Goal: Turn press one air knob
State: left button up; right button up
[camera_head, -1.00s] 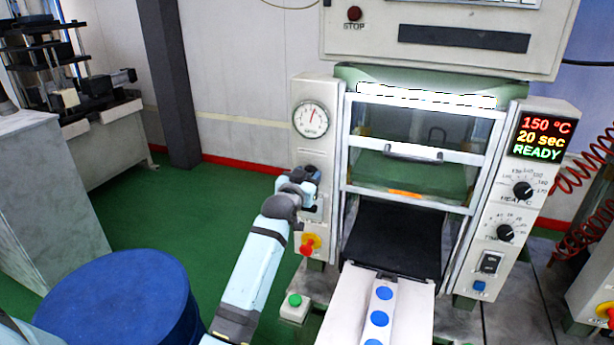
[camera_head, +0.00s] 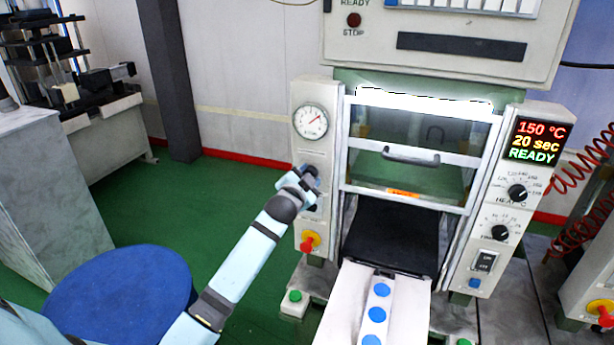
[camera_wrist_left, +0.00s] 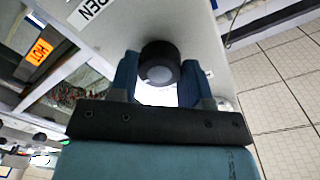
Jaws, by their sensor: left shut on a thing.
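The press (camera_head: 410,215) stands at centre right with its glass front door down. My left gripper (camera_head: 306,180) is at its left panel, below the round pressure gauge (camera_head: 310,122). In the left wrist view a round black knob (camera_wrist_left: 160,64) sits between the two blue fingers of my left gripper (camera_wrist_left: 160,85), which is shut on it. In the head view the gripper hides the knob. The gauge needle points to the upper right. My right gripper is not in view.
A blue drum (camera_head: 120,290) stands at lower left. A white tray with blue discs (camera_head: 376,314) extends from the press. Green floor (camera_head: 225,215) is free left of the press.

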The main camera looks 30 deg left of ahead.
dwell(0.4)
pick_arm(q)
jog(key=o, duration=0.9)
jog(key=b+v, duration=0.3)
jog(key=v, duration=1)
jog(key=shift+s+d, duration=0.1)
jog(key=shift+s, duration=0.3)
